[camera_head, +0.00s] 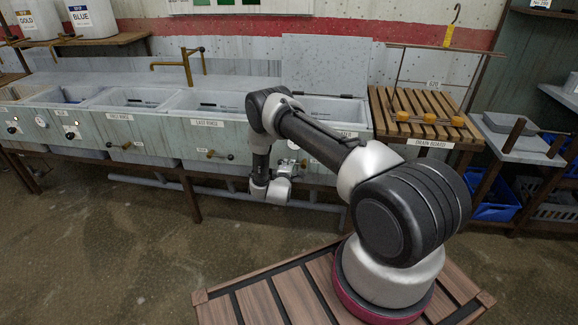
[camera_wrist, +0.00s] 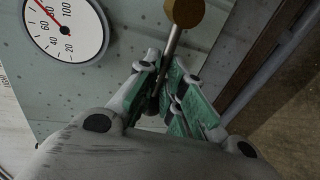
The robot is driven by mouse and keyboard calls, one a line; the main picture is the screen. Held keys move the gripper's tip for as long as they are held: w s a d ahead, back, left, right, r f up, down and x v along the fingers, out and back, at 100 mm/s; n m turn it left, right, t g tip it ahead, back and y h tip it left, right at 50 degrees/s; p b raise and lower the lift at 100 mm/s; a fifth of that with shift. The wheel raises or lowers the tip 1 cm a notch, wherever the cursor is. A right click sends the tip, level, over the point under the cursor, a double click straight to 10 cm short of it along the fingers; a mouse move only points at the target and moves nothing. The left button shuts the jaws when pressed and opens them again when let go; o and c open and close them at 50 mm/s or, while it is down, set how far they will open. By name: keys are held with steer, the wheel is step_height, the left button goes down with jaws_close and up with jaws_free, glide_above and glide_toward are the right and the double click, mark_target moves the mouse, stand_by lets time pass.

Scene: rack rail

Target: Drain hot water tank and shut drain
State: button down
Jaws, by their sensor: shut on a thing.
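The hot water tank is probably the rightmost basin (camera_head: 333,108) in the head view, its grey lid (camera_head: 325,65) raised behind it; its front label is partly hidden by my arm. In the wrist view a metal drain lever (camera_wrist: 171,45) with a brass knob (camera_wrist: 185,11) stands out in front of the tank face. My gripper (camera_wrist: 166,75) is shut on the lever's rod, below the knob, between green-padded fingers. A round dial gauge (camera_wrist: 66,28) with a red needle is left of the lever. In the head view my gripper (camera_head: 292,165) is low at the tank front; the lever is hard to make out.
Other basins (camera_head: 130,98) with similar brass-ended levers (camera_head: 217,154) run left. A brass tap (camera_head: 184,66) rises behind them. A slatted drain board (camera_head: 425,108) stands right of the tank. A pipe (camera_head: 225,190) runs below the basins. The floor in front is clear.

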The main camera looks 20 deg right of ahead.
steer(key=shift+w+a+r, duration=0.2)
steer(key=shift+w+a, duration=0.2)
steer(key=shift+a, duration=0.05)
steer(key=c, duration=1.5)
jaws_free()
steer(key=shift+a+f, duration=0.1)
steer(key=shift+f, duration=0.1)
steer(key=shift+s, duration=0.15)
steer(key=v, duration=1.1)
steer(key=shift+s, duration=0.4)
